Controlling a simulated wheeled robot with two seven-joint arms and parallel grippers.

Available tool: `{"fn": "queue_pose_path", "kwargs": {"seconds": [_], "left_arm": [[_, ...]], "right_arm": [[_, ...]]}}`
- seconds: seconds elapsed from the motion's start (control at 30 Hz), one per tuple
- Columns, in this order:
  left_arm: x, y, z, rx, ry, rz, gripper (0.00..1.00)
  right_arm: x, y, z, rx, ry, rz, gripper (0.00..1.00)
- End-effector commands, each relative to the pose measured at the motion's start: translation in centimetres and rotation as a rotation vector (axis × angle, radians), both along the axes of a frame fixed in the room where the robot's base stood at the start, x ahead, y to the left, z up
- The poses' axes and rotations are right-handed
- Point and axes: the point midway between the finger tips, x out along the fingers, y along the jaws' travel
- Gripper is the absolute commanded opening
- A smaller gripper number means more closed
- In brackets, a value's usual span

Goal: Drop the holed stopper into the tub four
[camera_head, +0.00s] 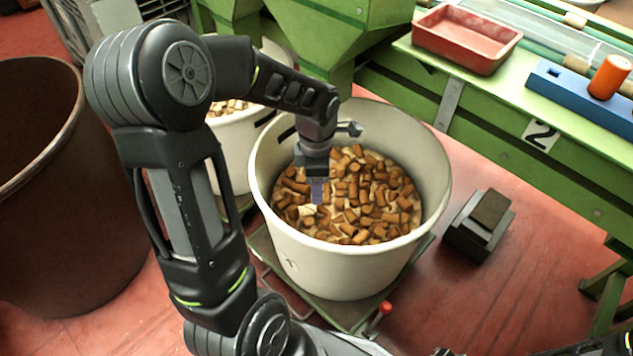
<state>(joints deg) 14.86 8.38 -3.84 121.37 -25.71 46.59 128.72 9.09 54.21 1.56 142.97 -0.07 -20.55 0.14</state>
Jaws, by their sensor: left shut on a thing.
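A large white tub (345,268) full of brown cork stoppers stands in the middle of the head view. No number is readable on it, so I cannot tell whether it is tub four. My left gripper (318,198) points down inside the tub's rim, over the left part of the corks. It is shut on a pale stopper (307,210) at its fingertips. The stopper is small in the picture; I cannot see a hole in it, nor tell whether it touches the corks below. My right gripper does not show.
A second white tub (234,150) with corks stands behind my left arm. A big brown bin (60,250) is at the left. A green bench with a "2" label (541,135), red tray (466,38) and orange cylinder (609,77) runs along the right. A dark block (480,225) sits on the red floor.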

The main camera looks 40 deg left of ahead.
Motion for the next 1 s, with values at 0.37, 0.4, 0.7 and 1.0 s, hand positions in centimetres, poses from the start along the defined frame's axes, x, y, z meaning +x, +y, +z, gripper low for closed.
{"fn": "queue_pose_path", "kwargs": {"seconds": [0.37, 0.4, 0.7, 1.0], "left_arm": [[0.0, 0.0, -0.1, 0.0, 0.0, 0.0, 0.49], [0.0, 0.0, -0.1, 0.0, 0.0, 0.0, 0.52], [0.0, 0.0, -0.1, 0.0, 0.0, 0.0, 0.68], [0.0, 0.0, 0.9, 0.001, -0.002, 0.0, 0.68]], "right_arm": [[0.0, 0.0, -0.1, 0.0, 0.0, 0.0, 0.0], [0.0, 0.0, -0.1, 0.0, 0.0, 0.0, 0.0], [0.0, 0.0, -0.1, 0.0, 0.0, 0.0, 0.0], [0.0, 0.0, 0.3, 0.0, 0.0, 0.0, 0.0]]}}
